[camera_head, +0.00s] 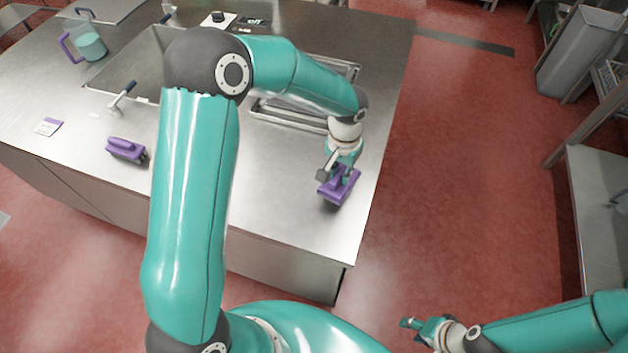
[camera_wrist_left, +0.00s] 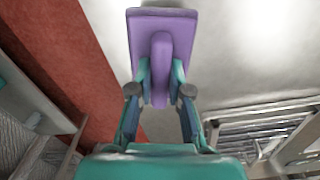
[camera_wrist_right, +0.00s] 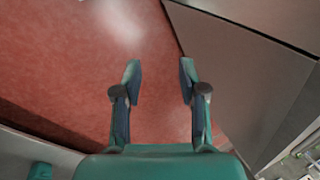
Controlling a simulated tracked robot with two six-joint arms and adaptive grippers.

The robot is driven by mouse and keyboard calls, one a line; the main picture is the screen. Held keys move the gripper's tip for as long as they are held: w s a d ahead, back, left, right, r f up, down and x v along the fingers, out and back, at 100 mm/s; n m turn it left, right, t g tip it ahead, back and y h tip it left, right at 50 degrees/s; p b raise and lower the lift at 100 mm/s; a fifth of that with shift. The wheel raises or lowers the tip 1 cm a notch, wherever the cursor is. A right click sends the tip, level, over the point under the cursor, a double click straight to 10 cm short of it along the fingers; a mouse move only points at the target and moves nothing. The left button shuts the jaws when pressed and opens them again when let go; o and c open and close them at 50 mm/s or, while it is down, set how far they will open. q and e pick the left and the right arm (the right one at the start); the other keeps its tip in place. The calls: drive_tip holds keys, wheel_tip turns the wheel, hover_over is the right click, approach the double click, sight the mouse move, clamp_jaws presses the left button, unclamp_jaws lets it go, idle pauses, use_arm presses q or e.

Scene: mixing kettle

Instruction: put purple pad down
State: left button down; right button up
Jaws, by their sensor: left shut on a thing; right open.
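A purple pad (camera_head: 338,187) is at the right part of the steel counter (camera_head: 262,205), near its right edge. My left gripper (camera_head: 342,172) is above it and shut on its raised handle. In the left wrist view the purple pad (camera_wrist_left: 178,32) shows its flat base with the handle between the fingers (camera_wrist_left: 160,80). I cannot tell whether the pad touches the counter.
A sink (camera_head: 135,80) and a metal rack (camera_head: 290,117) are set in the counter behind the arm. A purple-handled jug (camera_head: 88,45) stands at the far left. A small label card (camera_head: 48,126) lies at the left. The counter front between the pads is clear.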

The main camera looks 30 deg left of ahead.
use_arm(q)
drive_tip(key=shift+w+d, duration=0.1)
drive_tip(key=shift+w, duration=0.3)
use_arm(e)
drive_tip(key=shift+w, duration=0.35)
use_arm(q)
drive_tip(key=shift+r, duration=0.1)
